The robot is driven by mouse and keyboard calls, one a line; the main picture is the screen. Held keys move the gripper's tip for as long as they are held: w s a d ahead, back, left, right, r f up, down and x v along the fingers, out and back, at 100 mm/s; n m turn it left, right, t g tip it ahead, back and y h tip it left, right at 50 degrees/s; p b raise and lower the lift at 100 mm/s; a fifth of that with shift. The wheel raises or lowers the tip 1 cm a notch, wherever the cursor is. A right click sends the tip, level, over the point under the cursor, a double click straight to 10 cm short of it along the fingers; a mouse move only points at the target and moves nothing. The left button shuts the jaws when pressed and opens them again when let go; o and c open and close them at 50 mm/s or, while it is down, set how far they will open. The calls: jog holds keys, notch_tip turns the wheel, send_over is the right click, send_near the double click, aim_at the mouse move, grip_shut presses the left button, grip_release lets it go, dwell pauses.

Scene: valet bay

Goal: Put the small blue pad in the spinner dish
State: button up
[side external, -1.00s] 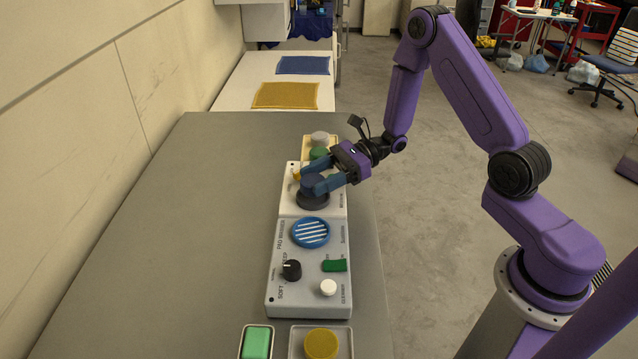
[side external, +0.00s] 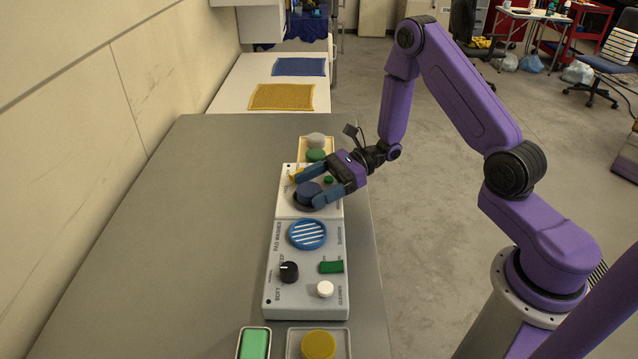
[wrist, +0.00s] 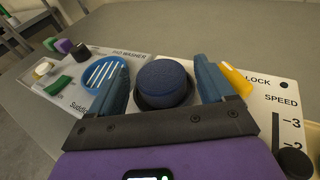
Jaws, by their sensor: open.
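The small blue pad (side external: 308,193) is dark blue and round. It sits in the dark round spinner dish (side external: 302,206) on the white machine. In the wrist view the pad (wrist: 164,82) lies in the dark dish (wrist: 143,101), between my gripper's two blue fingers. My gripper (side external: 318,188) is open around the pad, with a gap visible on each side of it in the wrist view (wrist: 165,88). The pad's underside is hidden.
The pad washer (side external: 300,276) has a blue slatted dish (side external: 307,235), a black knob (side external: 289,272), a green switch and a white knob. A yellow lock lever (wrist: 236,79) stands close to one finger. Trays with pads stand at both ends. The grey table is clear at left.

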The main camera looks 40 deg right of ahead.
jog(key=shift+r, duration=0.15)
jog(key=v, duration=1.1)
jog(key=s+a+r+n+g+h, duration=0.45)
jog(key=s+a+n+g, duration=0.35)
jog(key=s+n+g, duration=0.3)
jog(key=s+r+n+t+h, duration=0.4)
jog(key=s+n+h, duration=0.6)
jog(key=s+n, duration=0.5)
jog(key=n+t, duration=0.2)
jog(key=n, duration=0.5)
jog(key=shift+d+n+t, duration=0.3)
jog(key=shift+d+n, duration=0.05)
jog(key=shift+n, duration=0.05)
jog(key=shift+s, duration=0.1)
jog(key=shift+c, duration=0.3)
